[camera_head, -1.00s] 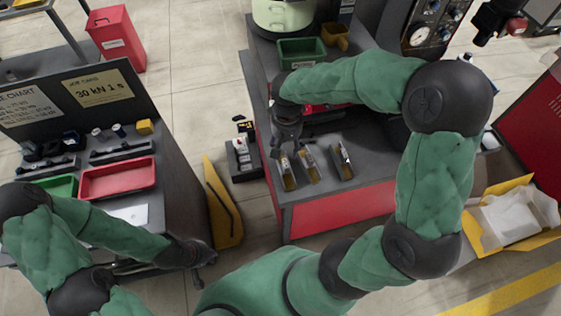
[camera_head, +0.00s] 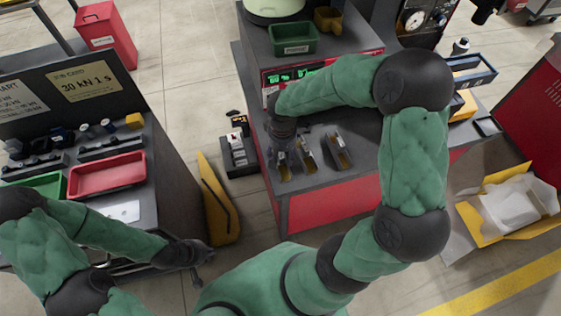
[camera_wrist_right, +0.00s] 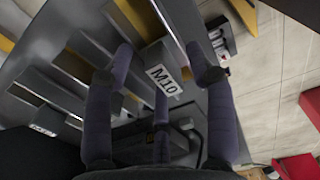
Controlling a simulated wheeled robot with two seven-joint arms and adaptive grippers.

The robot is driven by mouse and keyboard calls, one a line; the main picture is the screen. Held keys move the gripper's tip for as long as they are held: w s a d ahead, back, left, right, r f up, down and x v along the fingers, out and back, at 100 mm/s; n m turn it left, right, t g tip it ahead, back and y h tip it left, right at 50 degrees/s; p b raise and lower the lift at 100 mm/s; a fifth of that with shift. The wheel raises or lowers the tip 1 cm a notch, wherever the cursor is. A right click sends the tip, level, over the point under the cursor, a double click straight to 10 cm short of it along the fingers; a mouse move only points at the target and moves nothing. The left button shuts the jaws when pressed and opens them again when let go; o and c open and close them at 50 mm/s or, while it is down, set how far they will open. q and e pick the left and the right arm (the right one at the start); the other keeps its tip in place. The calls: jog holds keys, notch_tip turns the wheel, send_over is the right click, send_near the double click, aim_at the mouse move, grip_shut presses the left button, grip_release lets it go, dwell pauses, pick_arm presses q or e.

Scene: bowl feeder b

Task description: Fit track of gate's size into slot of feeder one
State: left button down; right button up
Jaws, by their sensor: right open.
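Three grey tracks with yellow-orange inside lie on the grey bench top: a left track (camera_head: 283,169), a middle track (camera_head: 306,157) and a right track (camera_head: 338,157). My right gripper (camera_head: 281,150) is over the left track, pointing down. In the right wrist view its fingers (camera_wrist_right: 160,60) are open, with a white M10 label (camera_wrist_right: 161,77) between them; I cannot tell whether they touch the track. The feeder with green displays (camera_head: 285,76) is behind, partly covered by my right arm; its slot is not visible. My left gripper (camera_head: 203,254) hangs by the left bench's edge, its fingers unclear.
The left bench holds a red tray (camera_head: 106,174), dark blocks and a job card (camera_head: 87,80) reading 30 kN 1 s. A green bin (camera_head: 293,39) stands behind the feeder front. A yellow stand (camera_head: 217,200) and open carton (camera_head: 505,207) are on the floor.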

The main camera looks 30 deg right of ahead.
jog(key=shift+r, duration=0.1)
grip_shut()
jog(key=shift+r, duration=0.15)
